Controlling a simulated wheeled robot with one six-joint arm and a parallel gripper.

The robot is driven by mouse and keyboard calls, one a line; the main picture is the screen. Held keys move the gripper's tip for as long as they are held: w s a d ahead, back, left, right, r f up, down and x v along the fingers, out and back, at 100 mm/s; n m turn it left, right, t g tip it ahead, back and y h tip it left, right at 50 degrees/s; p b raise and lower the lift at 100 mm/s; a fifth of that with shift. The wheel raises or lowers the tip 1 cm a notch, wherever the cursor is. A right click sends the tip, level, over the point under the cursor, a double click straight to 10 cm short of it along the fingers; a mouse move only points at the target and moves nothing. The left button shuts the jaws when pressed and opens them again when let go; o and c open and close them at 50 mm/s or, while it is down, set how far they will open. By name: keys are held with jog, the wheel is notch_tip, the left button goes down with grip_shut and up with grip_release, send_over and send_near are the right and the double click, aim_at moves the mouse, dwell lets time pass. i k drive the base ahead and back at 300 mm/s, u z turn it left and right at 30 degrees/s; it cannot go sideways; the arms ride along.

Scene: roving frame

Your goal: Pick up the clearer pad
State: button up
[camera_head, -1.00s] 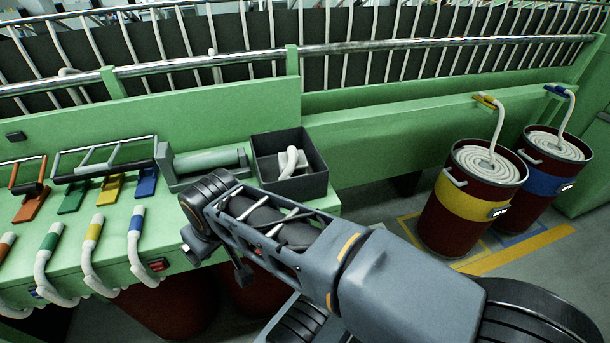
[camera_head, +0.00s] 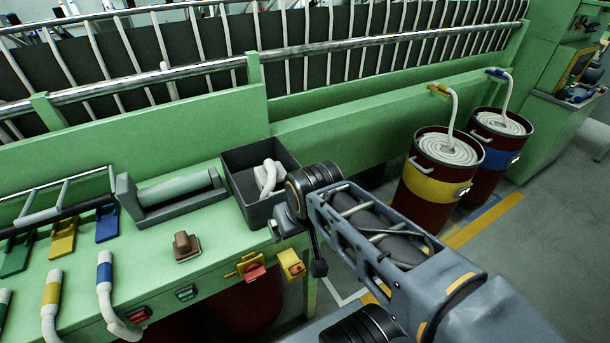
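A small brown block with a raised grip (camera_head: 186,246) lies on the green bench top, left of my arm. It looks like the clearer pad, though its name cannot be read from the picture. It stands alone, with bare green surface around it. My arm reaches in from the lower right, and its dark joint is beside the black bin, to the right of the brown block. No gripper fingers can be made out, and nothing shows as held. My arm is apart from the block.
A black bin (camera_head: 236,190) holding a white piece stands behind the block. A grey roller in a holder (camera_head: 176,188) lies left of it. Yellow and red parts (camera_head: 252,268) sit at the bench's front edge. Coloured-banded tubes (camera_head: 50,305) lie left. Dark red cans (camera_head: 435,185) stand right.

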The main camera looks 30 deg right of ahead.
aim_at(186, 247)
jog(key=z, duration=0.8)
jog(key=k, duration=0.65)
jog(key=u, duration=0.9)
jog(key=i, duration=1)
jog(key=z, duration=0.1)
